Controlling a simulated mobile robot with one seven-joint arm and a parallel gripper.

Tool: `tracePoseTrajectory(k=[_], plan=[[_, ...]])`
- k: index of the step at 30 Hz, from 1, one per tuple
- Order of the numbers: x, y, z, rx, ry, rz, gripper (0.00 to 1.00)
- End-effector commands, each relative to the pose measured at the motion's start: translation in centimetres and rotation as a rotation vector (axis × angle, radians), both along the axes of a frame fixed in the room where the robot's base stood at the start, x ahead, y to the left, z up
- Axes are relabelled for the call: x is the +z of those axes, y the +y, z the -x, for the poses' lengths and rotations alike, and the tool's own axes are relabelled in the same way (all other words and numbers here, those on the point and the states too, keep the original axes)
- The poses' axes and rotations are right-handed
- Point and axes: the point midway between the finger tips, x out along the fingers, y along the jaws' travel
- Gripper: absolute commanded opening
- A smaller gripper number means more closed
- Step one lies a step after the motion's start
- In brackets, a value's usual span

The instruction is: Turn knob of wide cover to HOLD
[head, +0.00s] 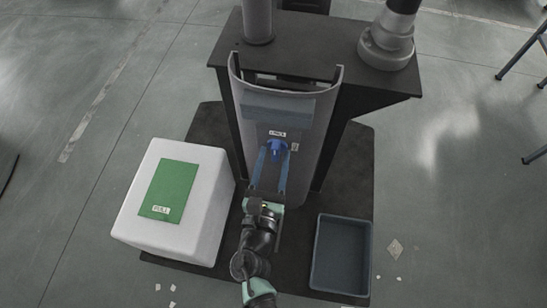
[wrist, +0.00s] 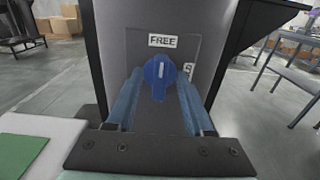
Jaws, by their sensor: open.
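A blue knob (head: 276,147) sits on the front of the wide grey curved cover (head: 310,125). In the wrist view the knob (wrist: 160,72) has a white mark that stands upright, pointing at the FREE label (wrist: 162,41) above it. A second label (wrist: 189,70) to the knob's right is partly hidden by a finger and unreadable there. My gripper (wrist: 159,80) is open, its two blue fingers reaching forward to the left and right of the knob. I cannot tell whether either finger touches it.
A white box (head: 205,215) with a green panel (head: 170,190) stands at the left. An empty dark blue tray (head: 341,256) lies at the right. Grey columns (head: 386,45) rise from the black stand (head: 300,40) behind the cover. The floor further right is mostly clear.

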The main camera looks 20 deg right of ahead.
Motion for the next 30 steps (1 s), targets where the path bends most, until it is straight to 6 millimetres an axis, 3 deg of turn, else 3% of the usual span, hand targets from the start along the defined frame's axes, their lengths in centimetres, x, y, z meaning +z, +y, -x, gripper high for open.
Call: tracePoseTrajectory(k=[7, 16, 30], plan=[[0.01, -0.07, -0.05, -0.001, 0.000, 0.000, 0.53], [0.01, -0.04, -0.03, 0.000, 0.000, 0.000, 0.00], [-0.08, -0.06, 0.00, 0.000, -0.021, -0.029, 0.00]])
